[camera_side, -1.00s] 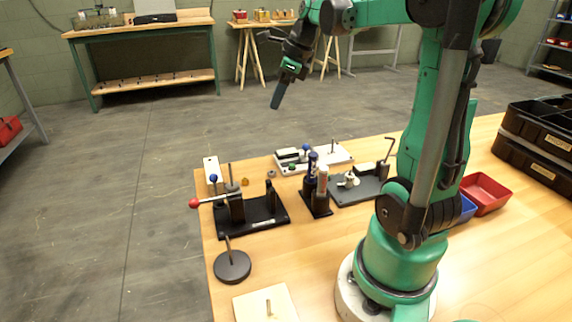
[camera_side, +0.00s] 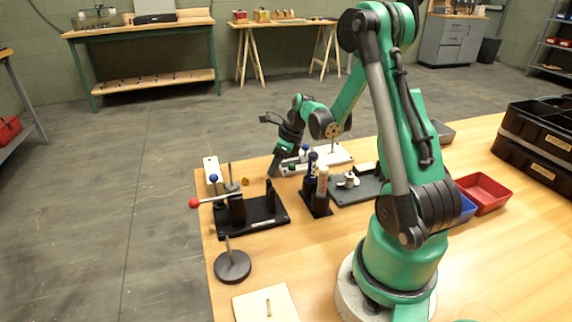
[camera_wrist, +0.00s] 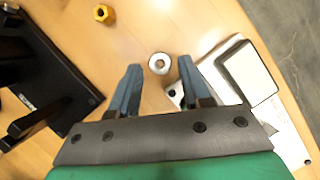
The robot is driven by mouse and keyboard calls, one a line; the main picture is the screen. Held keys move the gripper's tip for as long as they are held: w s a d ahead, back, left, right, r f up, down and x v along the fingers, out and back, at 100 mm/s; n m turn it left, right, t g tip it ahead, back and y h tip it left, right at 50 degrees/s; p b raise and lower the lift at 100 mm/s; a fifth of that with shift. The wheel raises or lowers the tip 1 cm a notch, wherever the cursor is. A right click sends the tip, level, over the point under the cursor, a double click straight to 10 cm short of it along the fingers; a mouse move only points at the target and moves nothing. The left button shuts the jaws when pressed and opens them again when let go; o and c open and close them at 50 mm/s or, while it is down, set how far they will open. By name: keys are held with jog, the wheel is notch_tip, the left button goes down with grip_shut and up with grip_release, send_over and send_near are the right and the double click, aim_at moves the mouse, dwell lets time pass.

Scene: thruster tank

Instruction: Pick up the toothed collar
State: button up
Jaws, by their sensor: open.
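The toothed collar appears to be the small silver ring (camera_wrist: 160,63) lying on the wooden table in the wrist view; its teeth are too small to make out. My gripper (camera_wrist: 159,75) is open and empty. Its two blue fingers point down at the table, with the ring showing between their tips. How high the tips are above the ring I cannot tell. In the side view my gripper (camera_side: 272,174) is low over the far left part of the table and hides the ring.
A brass nut (camera_wrist: 104,13) lies nearby. A black fixture (camera_side: 262,217) with a red-knobbed lever (camera_side: 195,203) stands close by. A light plate with parts (camera_side: 330,158) lies right of my gripper. A dark bottle rack (camera_side: 318,203) stands in front.

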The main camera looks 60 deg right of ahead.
jog(key=shift+w+a+f, duration=0.1)
jog(key=shift+w+f, duration=0.15)
jog(key=shift+f, duration=0.35)
grip_shut()
jog(key=shift+r, duration=0.15)
notch_tip(320, 180, up, 20)
dwell(0.3)
